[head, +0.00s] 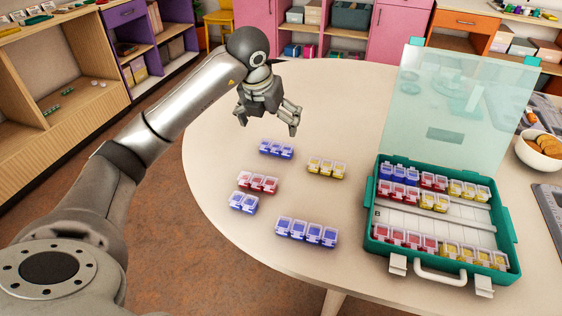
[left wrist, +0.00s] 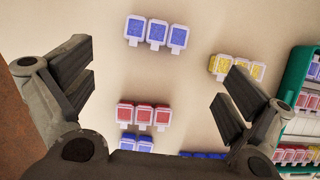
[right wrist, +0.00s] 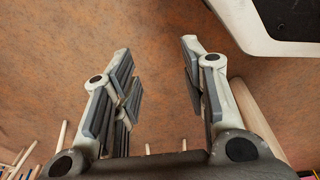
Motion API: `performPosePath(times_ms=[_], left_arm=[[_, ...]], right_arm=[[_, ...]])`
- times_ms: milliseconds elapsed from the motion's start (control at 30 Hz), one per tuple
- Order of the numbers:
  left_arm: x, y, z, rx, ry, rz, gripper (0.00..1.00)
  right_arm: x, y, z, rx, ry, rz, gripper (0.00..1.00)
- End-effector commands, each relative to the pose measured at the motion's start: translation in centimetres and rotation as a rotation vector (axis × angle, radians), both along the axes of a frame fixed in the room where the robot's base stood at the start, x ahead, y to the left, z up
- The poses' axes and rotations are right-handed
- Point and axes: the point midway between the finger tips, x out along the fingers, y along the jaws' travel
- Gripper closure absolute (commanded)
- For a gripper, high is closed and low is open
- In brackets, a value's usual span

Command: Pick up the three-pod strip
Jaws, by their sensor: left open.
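Three three-pod strips lie loose on the table: a blue strip (head: 276,149), a yellow strip (head: 326,168) and a red strip (head: 257,183). In the left wrist view, the blue strip (left wrist: 156,33) is at the top, the red strip (left wrist: 143,116) lower and the yellow strip (left wrist: 237,68) partly behind a finger. My left gripper (head: 268,118) is open and empty above the table, just beyond the blue strip. Its fingers (left wrist: 155,85) are spread wide in its wrist view. My right gripper (right wrist: 158,58) is open and empty, over the floor.
A two-pod blue strip (head: 243,202) and a longer blue strip (head: 306,231) lie nearer the table's front edge. An open teal case (head: 372,215) with several strips stands right, its clear lid (head: 455,100) raised. A bowl (head: 541,155) sits farther right. The table (head: 345,110) is clear behind the strips.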

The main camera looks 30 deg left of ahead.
Motion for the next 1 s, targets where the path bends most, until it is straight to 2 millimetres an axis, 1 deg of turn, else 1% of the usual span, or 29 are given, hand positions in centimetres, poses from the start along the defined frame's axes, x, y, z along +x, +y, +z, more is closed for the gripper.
performPosePath(times_ms=[33, 67, 167, 233, 433, 667, 900, 1000], left_arm=[[0.0, 0.1, -1.1, 0.002, -0.001, 0.003, 0.00], [0.0, 0.1, -1.2, 0.002, -0.001, 0.003, 0.00], [0.1, 0.2, -1.6, 0.003, 0.001, 0.005, 0.00], [0.3, 0.2, -2.3, 0.003, 0.002, 0.005, 0.00], [1.5, 0.5, -5.3, 0.002, 0.004, 0.003, 0.00], [2.2, 0.7, -6.9, 0.002, 0.002, 0.004, 0.00], [3.7, 1.4, -10.1, 0.001, 0.002, 0.004, 0.00], [4.0, 1.4, -10.9, 0.001, 0.001, 0.004, 0.00]], right_arm=[[0.3, 0.0, -0.7, 0.001, -0.003, -0.001, 0.60], [0.4, 0.0, -0.6, 0.001, -0.003, -0.001, 0.60], [0.7, 0.1, -0.4, 0.000, -0.005, -0.001, 0.60], [0.8, 0.1, -0.1, 0.001, -0.006, -0.002, 0.60], [1.5, 0.2, 0.8, 0.002, -0.013, -0.003, 0.60], [1.9, 0.3, 1.3, 0.002, -0.016, -0.004, 0.60], [2.5, 0.3, 1.9, 0.002, -0.022, -0.005, 0.60], [2.8, 0.4, 2.3, 0.003, -0.026, -0.005, 0.60]])
